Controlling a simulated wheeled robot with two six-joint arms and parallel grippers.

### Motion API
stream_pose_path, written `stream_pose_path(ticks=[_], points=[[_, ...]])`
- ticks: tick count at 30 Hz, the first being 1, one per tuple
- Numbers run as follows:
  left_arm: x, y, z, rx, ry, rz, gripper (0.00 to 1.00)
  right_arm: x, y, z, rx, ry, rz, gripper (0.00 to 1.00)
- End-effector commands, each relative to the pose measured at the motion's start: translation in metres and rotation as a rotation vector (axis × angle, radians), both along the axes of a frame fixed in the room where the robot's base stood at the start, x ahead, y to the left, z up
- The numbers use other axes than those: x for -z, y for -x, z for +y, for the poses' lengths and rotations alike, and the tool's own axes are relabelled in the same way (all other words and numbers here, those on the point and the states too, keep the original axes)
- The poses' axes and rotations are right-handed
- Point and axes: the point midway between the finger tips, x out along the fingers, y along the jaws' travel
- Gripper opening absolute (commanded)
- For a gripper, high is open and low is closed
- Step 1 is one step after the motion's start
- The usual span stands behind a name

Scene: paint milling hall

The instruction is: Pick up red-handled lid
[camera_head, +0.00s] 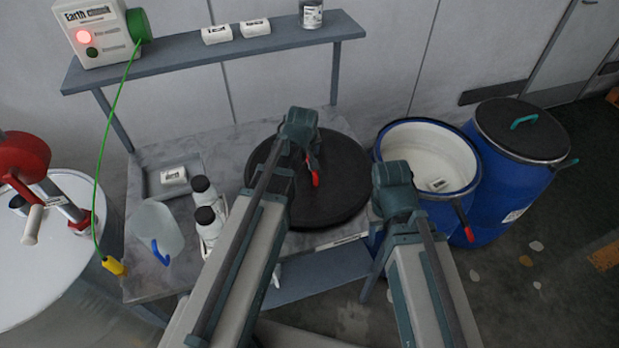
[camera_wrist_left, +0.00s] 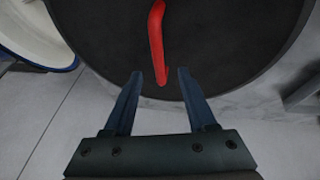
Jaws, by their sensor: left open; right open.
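The red-handled lid (camera_head: 343,190) is a wide round black disc lying flat on the grey worktable. Its bent red handle (camera_wrist_left: 156,45) stands out in the left wrist view; in the head view my left arm partly hides it. My left gripper (camera_wrist_left: 159,73) is open over the lid near its edge. The near end of the handle shows between its fingertips, with a gap to either side. My right gripper (camera_head: 398,204) is open in front of the open blue drum, right of the lid, its fingers hard to make out.
An open blue drum (camera_head: 470,190) and a closed one with a teal-handled black lid (camera_head: 515,135) stand right of the table (camera_head: 230,145). Bottles (camera_head: 205,218), a clear jug (camera_head: 155,225) and a tray hold the table's left. A shelf (camera_head: 180,55) runs behind.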

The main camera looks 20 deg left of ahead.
Motion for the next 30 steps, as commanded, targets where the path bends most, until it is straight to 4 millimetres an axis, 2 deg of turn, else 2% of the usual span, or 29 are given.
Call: stream_pose_path(ticks=[1,3,14,25,30], points=[[0.015,-0.005,0.001,0.0,0.0,0.0,0.57,0.015,0.0,0.0,0.0,0.0,0.0,0.5],[0.022,-0.009,0.001,0.0,0.0,0.0,0.57,0.022,0.0,0.0,0.0,0.0,0.0,0.5],[0.029,-0.013,0.001,0.001,0.0,0.0,0.57,0.029,0.0,0.0,0.0,0.0,0.0,0.5],[0.07,-0.03,0.001,0.0,0.0,0.0,0.57,0.07,0.0,0.0,0.0,0.0,0.0,0.5],[0.075,-0.033,0.002,0.001,0.0,0.0,0.57,0.074,0.0,0.0,0.0,0.0,0.0,0.5]])
